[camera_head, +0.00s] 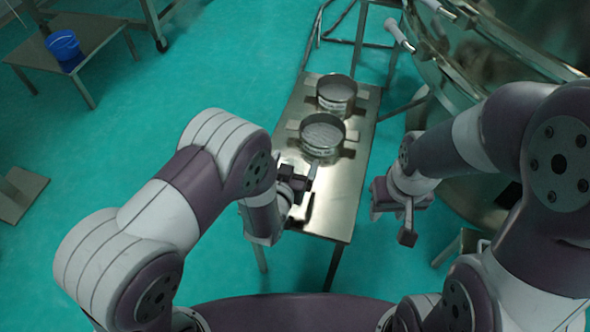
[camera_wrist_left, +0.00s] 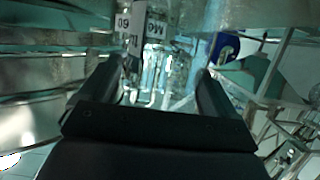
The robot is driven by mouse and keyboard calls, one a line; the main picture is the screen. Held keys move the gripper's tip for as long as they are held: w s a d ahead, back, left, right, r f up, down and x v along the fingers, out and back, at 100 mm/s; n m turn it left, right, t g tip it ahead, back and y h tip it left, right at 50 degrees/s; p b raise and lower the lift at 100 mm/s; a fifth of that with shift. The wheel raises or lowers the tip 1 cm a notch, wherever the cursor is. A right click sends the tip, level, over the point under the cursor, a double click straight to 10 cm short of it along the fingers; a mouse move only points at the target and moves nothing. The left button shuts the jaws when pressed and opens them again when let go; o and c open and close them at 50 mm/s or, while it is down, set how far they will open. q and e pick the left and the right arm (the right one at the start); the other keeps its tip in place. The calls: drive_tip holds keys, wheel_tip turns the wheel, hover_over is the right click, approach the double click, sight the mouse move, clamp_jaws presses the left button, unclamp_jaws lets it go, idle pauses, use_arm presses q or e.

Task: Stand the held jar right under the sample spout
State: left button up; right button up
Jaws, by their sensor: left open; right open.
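My left gripper (camera_head: 309,191) is open over the near part of the steel table. In the left wrist view its two fingers (camera_wrist_left: 160,88) stand apart. Between and beyond them shows a clear, glassy shape that looks like the jar (camera_wrist_left: 158,72), with a white label reading "60" and "M" above it; I cannot tell whether the fingers touch it. I cannot make out the jar in the head view. My right gripper (camera_head: 394,212) is open and empty, right of the table. White-tipped spouts (camera_head: 400,36) stick out from the large steel sieve machine (camera_head: 500,50) at the top right.
Two round sieves, a near one (camera_head: 322,134) and a far one (camera_head: 336,93), stand on the narrow steel table (camera_head: 335,205). A blue bucket (camera_head: 62,44) sits on another table (camera_head: 95,35) at the top left. The green floor between is clear.

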use_arm(q)
drive_tip(key=shift+s+r, duration=0.15)
drive_tip(key=shift+s, duration=0.05)
drive_tip(key=shift+c, duration=0.9)
drive_tip(key=c, duration=1)
